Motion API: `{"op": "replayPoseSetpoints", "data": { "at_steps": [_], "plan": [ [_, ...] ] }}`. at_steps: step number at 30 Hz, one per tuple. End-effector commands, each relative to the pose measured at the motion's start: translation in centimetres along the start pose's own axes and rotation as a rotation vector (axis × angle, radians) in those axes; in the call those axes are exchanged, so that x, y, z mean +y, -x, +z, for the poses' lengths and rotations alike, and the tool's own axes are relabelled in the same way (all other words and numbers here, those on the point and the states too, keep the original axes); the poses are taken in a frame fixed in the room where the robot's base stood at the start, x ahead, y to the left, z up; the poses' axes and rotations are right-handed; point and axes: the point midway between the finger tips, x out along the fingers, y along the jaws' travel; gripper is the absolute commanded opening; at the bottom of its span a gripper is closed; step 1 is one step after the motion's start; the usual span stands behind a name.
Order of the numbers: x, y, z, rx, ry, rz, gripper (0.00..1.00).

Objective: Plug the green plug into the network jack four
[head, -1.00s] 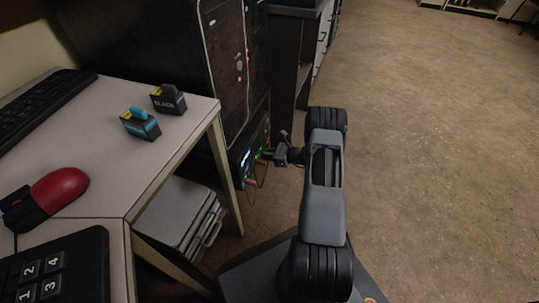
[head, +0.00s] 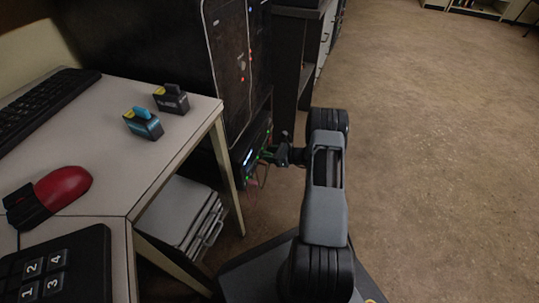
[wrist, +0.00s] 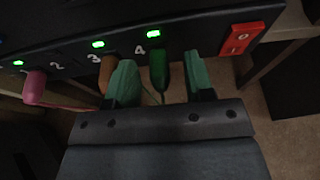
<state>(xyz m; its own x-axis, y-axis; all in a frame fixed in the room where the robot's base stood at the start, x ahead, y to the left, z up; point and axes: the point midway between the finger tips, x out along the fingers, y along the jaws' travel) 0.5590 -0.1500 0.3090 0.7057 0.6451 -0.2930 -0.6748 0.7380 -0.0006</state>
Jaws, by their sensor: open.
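The green plug (wrist: 159,70) is at the jack panel (wrist: 200,32), beneath the number 4 and a lit green light. Its front end meets the panel face and it looks seated in jack four, though the opening itself is hidden. My gripper (wrist: 160,78) is open, with one green-padded finger on each side of the plug and a visible gap on both sides. In the head view my gripper (head: 284,153) is beside the low panel (head: 252,158), where the plug is too small to make out.
An orange plug (wrist: 107,73) sits close left of my left finger, under number 3. A pink plug (wrist: 36,88) is farther left. A red switch (wrist: 241,38) is to the right. The desk leg (head: 228,165) stands left of the panel; open floor (head: 430,150) lies right.

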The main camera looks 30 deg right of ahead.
Motion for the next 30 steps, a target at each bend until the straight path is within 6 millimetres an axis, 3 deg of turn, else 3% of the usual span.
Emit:
{"op": "replayPoseSetpoints", "data": {
  "at_steps": [7,21,30],
  "plan": [
    [-0.1,1.4,0.2,0.001,-0.002,-0.002,0.48],
    [0.0,10.4,0.3,0.000,-0.001,-0.001,0.48],
    [0.0,13.4,0.1,0.000,0.000,0.002,0.48]
  ]
}}
